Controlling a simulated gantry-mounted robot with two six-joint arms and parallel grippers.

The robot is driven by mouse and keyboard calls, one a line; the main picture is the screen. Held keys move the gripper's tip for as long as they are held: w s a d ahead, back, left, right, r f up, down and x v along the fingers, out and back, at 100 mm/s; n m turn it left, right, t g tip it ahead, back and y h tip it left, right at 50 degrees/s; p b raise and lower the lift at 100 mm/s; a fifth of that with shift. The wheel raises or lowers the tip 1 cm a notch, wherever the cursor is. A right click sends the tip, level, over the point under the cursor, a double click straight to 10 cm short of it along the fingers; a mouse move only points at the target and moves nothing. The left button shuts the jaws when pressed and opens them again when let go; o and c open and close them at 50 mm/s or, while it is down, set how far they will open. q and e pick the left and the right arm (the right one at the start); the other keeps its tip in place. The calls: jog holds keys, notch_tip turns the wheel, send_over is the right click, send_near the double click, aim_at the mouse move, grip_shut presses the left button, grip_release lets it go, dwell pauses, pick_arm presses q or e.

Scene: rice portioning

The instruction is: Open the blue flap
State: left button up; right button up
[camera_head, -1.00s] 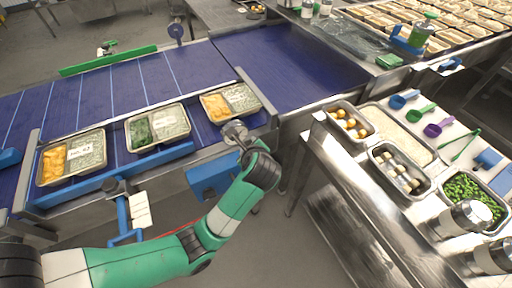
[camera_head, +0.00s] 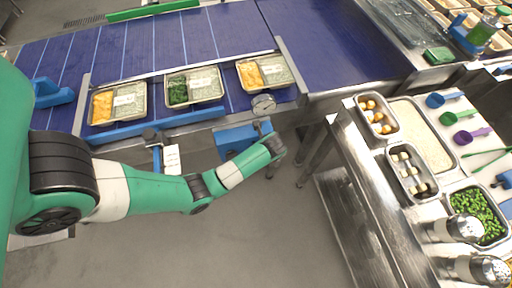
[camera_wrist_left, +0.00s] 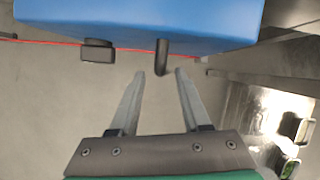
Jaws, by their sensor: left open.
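The blue flap (camera_head: 237,138) hangs below the front edge of the conveyor in the head view, partly hidden behind my left arm. In the left wrist view its blue body (camera_wrist_left: 200,20) fills the top. A dark bent handle (camera_wrist_left: 162,56) sticks out from its lower edge, and a dark block (camera_wrist_left: 98,51) sits to the left. My left gripper (camera_wrist_left: 159,76) is open and empty, its two fingertips just short of the handle, one on either side of its line. Whether they touch it I cannot tell. My right gripper is not in view.
Several filled trays (camera_head: 194,101) stand along the blue conveyor (camera_head: 340,45). A round gauge (camera_head: 263,104) sits above the flap. A steel counter (camera_head: 345,165) with food pans, scoops and shakers stands to the right. The grey floor (camera_head: 250,240) in front is clear.

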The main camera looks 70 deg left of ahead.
aim_at(246, 147)
pick_arm(q)
jog(key=b+x, duration=0.1)
jog(key=x, duration=0.3)
grip_shut()
jog(key=shift+r, duration=0.1)
dwell(1.3)
